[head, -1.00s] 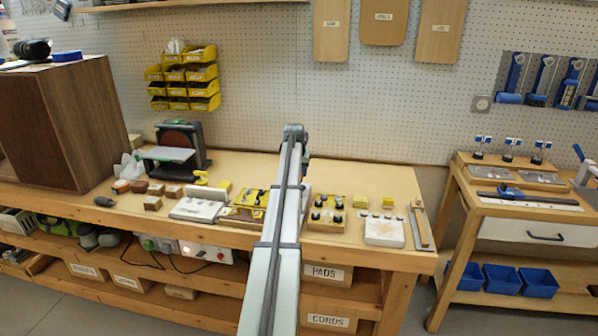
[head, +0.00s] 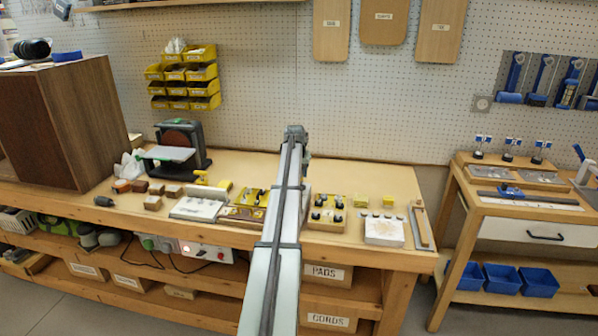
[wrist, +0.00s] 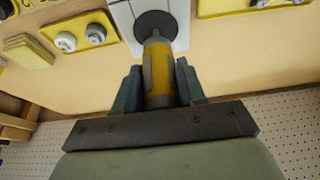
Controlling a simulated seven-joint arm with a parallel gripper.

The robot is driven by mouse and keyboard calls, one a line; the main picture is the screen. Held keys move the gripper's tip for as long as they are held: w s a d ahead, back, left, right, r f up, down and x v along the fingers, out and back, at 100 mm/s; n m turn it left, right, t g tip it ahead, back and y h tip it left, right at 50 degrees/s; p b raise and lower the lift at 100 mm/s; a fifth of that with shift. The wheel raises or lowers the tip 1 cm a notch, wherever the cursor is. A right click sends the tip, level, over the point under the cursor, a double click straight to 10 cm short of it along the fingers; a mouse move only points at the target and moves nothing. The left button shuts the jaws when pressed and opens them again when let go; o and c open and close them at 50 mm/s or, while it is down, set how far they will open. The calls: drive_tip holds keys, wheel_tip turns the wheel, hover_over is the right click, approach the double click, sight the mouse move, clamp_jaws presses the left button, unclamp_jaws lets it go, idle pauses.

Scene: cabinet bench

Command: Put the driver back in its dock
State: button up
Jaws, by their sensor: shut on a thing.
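My gripper (wrist: 158,92) is shut on the driver (wrist: 157,72), a yellow and grey cylinder gripped between the two dark fingers. A dark round disc sits at the driver's far end in the wrist view. A white, lined surface (wrist: 122,18) shows behind that disc; I cannot tell whether they touch. In the head view my own arm hides the gripper fingers and the driver. I cannot tell for sure which thing is the dock.
A yellow board with black knobs (head: 327,211) and a white block (head: 383,231) stand right of my arm. Another yellow board (head: 243,211) and a pale flat block (head: 197,208) are left of it. A sander (head: 180,147) stands behind. Bare bench (head: 375,178) shows at the back right.

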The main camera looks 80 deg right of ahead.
drive_tip(key=shift+f, duration=2)
idle(2.5)
drive_tip(key=o, duration=1.1)
drive_tip(key=shift+o, duration=0.5)
drive_tip(key=shift+o, duration=0.9)
drive_tip(key=shift+r, duration=0.15)
drive_tip(key=shift+r, duration=3.35)
